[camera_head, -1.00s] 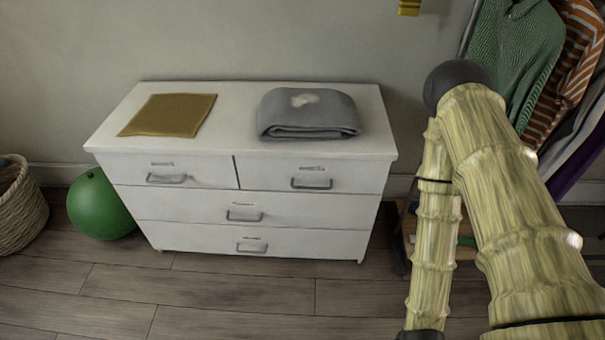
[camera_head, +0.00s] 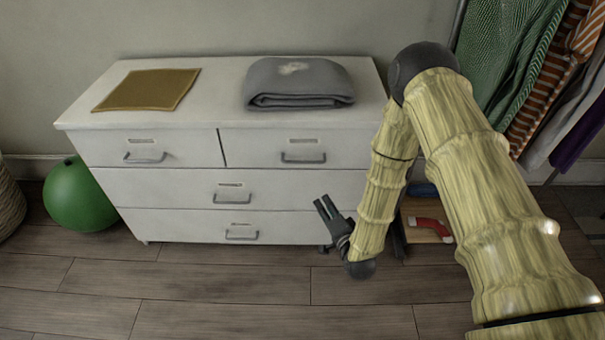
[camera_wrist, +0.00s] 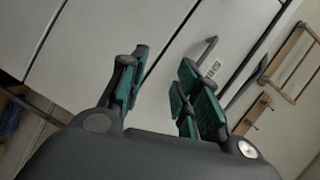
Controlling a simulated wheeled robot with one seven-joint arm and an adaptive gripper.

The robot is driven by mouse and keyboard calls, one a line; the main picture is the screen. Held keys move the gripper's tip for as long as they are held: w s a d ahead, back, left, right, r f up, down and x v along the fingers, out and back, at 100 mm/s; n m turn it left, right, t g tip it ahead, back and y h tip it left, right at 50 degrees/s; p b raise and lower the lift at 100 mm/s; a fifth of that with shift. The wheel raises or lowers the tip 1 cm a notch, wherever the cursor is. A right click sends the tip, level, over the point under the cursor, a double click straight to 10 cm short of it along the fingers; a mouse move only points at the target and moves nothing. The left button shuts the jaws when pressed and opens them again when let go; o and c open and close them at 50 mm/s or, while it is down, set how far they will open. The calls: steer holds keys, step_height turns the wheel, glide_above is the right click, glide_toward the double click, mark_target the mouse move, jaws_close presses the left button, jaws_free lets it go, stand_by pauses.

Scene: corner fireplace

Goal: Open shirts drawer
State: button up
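A white dresser (camera_head: 95,118) stands against the wall with two upper drawers side by side and two wide drawers below. All drawers look shut. The handles are upper left (camera_head: 144,157), upper right (camera_head: 303,158), middle (camera_head: 232,198) and bottom (camera_head: 241,234). My gripper (camera_head: 326,203) is in front of the lower right drawers, apart from the handles. In the wrist view my gripper (camera_wrist: 162,62) has its fingers apart and empty, with white drawer fronts and one handle (camera_wrist: 206,48) beyond the fingertips.
A mustard cloth (camera_head: 148,90) and a folded grey garment (camera_head: 300,82) lie on the dresser top. A green ball (camera_head: 78,196) and a woven basket (camera_head: 9,205) are at left. Hanging clothes (camera_head: 510,65) are at right. The wooden floor (camera_head: 210,285) in front is clear.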

mark_target(303, 162)
steer(key=w+a+r+t, duration=0.1)
steer(key=w+a+r, duration=0.1)
steer(key=w, duration=0.2)
steer(key=w+a+r+m+t+y+b, duration=0.1)
steer(key=w+a+r, duration=0.1)
steer(key=w, duration=0.3)
steer(key=w+a+r+m+t+y, duration=0.1)
steer(key=w+a+r, duration=0.1)
steer(key=w, duration=0.3)
steer(key=shift+a+r, duration=0.2)
steer(key=shift+a, duration=0.45)
steer(key=shift+c, duration=0.5)
jaws_close()
